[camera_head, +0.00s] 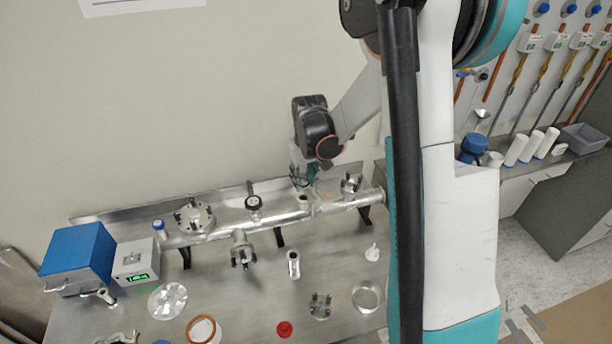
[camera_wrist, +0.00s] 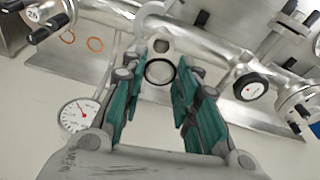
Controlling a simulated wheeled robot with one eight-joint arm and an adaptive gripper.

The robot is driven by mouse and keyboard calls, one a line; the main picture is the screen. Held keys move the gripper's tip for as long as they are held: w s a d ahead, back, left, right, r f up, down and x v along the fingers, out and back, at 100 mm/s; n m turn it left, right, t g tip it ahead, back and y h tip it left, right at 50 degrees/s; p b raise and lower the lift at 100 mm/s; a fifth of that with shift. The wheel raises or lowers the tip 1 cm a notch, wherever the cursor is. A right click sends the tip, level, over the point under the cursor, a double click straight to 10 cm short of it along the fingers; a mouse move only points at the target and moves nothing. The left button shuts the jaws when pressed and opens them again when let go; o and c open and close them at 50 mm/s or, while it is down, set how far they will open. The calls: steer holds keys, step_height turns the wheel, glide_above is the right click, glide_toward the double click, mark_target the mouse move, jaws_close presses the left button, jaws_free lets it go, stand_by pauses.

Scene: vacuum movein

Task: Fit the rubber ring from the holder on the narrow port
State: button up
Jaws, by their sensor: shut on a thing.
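My gripper (camera_wrist: 160,90) has teal fingers and is shut on a thin dark rubber ring (camera_wrist: 160,85), held between the fingertips in the wrist view. A short port with a round opening (camera_wrist: 161,46), apparently the narrow port, stands on the metal pipe just beyond the ring. The ring looks apart from it, but the exact gap cannot be told. In the head view my gripper (camera_head: 300,180) is above the right part of the pipe, close over the small port (camera_head: 304,200). The ring is too small to make out there. A small white stand (camera_head: 372,252), possibly the holder, is on the bench.
Two orange rings (camera_wrist: 95,44) and a white dial gauge (camera_wrist: 78,115) are near my gripper. A blue box (camera_head: 77,257) is left.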

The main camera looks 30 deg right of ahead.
mark_target(304, 199)
steer(key=shift+f+b, duration=1.05)
steer(key=shift+f, duration=0.95)
steer(key=shift+f+b, duration=0.65)
steer(key=shift+f+b, duration=0.45)
steer(key=shift+b, duration=0.25)
stand_by(0.6)
steer(key=o, duration=0.8)
steer(key=shift+c, duration=0.2)
step_height(304, 199, up, 12)
steer(key=s, duration=0.1)
steer(key=shift+s, duration=0.4)
